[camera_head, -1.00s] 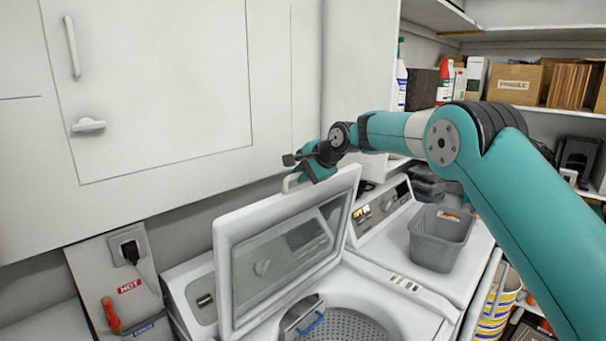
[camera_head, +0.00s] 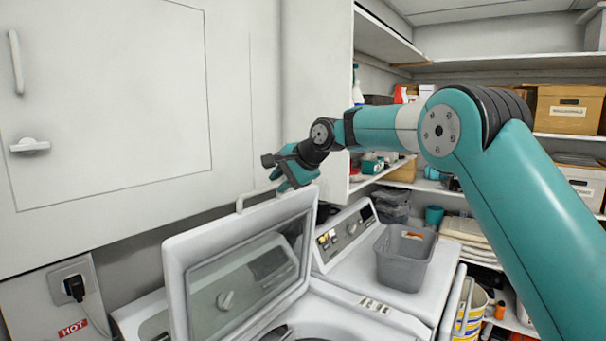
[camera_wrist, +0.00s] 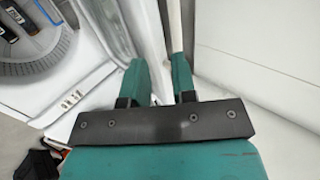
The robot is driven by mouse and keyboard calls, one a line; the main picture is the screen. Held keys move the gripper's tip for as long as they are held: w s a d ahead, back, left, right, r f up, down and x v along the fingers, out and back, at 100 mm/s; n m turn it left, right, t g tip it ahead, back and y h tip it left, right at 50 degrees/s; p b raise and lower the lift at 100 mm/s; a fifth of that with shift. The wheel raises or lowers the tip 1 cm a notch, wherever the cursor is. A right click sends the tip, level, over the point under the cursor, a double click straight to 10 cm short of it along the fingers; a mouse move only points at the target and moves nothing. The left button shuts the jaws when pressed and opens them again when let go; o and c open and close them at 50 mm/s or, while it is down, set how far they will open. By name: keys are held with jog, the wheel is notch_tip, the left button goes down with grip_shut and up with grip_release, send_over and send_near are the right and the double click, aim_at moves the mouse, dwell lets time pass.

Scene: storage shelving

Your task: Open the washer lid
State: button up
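The washer lid (camera_head: 180,290), white with a glass window (camera_head: 245,285), stands raised and steep above the washer (camera_head: 385,318). Its curved handle (camera_head: 255,197) sticks up from the top edge. My gripper (camera_head: 290,186) is at the lid's upper right corner, to the right of the handle. In the wrist view my gripper (camera_wrist: 160,75) has its two teal fingers apart, with a pale strip seen between them. I cannot tell whether they touch the lid. The open washer's drum (camera_wrist: 70,65) shows at the upper left of the wrist view.
A white cabinet (camera_head: 110,110) fills the wall behind the lid at left. A grey bin (camera_head: 400,262) sits on the machine at right. Shelves with boxes (camera_head: 570,108) stand at back right. A plugged outlet (camera_head: 73,282) is at lower left.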

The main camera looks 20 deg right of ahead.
jog(key=b+v, duration=0.2)
jog(key=v, duration=0.7)
jog(key=shift+s+d+r, duration=0.2)
jog(key=shift+r, duration=0.05)
